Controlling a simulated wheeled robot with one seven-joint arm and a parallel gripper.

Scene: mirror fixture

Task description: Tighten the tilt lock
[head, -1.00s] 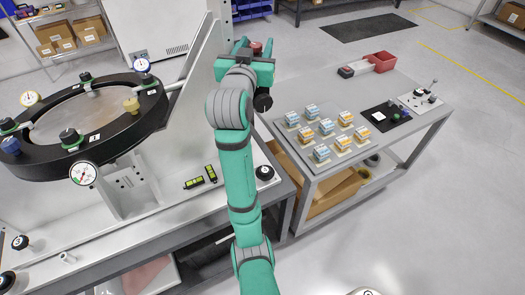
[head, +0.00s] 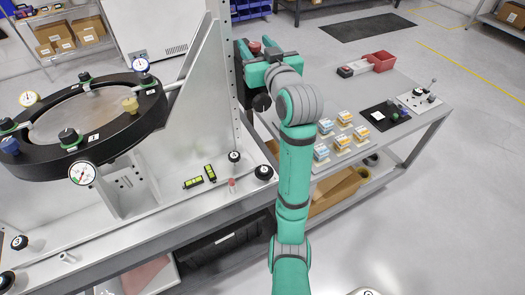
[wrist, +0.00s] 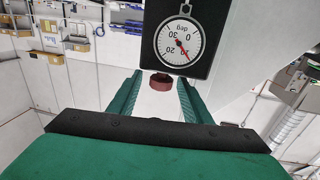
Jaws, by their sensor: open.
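A dark red knob (wrist: 160,82), apparently the tilt lock, sits just below a round degree dial (wrist: 180,42) on a black plate in the wrist view. It also shows in the head view (head: 254,47), by the tall upright post. My gripper (wrist: 160,77) is open, with one green finger on each side of the knob in the picture. I cannot tell whether the fingers touch it or how deep they reach around it. In the head view my gripper (head: 257,62) is at the post's right side, and its fingers are partly hidden.
The mirror fixture's black ring (head: 100,150) with gauges and knobs stands on the left bench. A black knob (head: 262,102) is just below my gripper. Small yellow-marked levels (head: 210,173) lie on the bench. A cart (head: 440,112) with several stacked blocks is at right.

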